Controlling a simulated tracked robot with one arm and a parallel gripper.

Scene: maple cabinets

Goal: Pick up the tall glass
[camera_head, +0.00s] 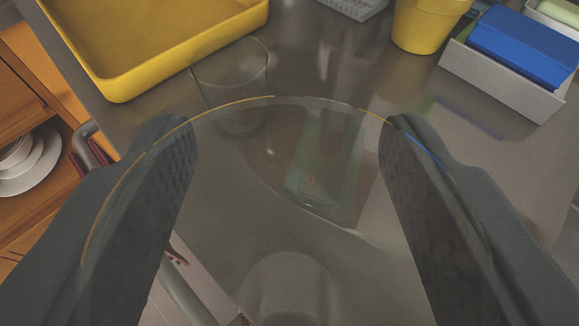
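A large clear glass (285,225) fills the middle of the view, very close to the camera. Its thin rim arcs across the picture and over both fingers. My gripper (285,130) has one dark finger on each side of this glass, spread about as wide as its body, and appears shut on it. The glass's base is hard to make out. A second clear glass (231,80) stands upright on the counter beyond my left fingertip, apart from the gripper. I cannot tell from its shape whether it is taller.
A yellow tray (165,75) lies at upper left, close to the second glass. A yellow pot (425,22) and a grey bin (500,80) with a blue item (522,45) stand at upper right. Plates (30,160) sit on the cabinet shelf at left. Counter (480,145) is clear at right.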

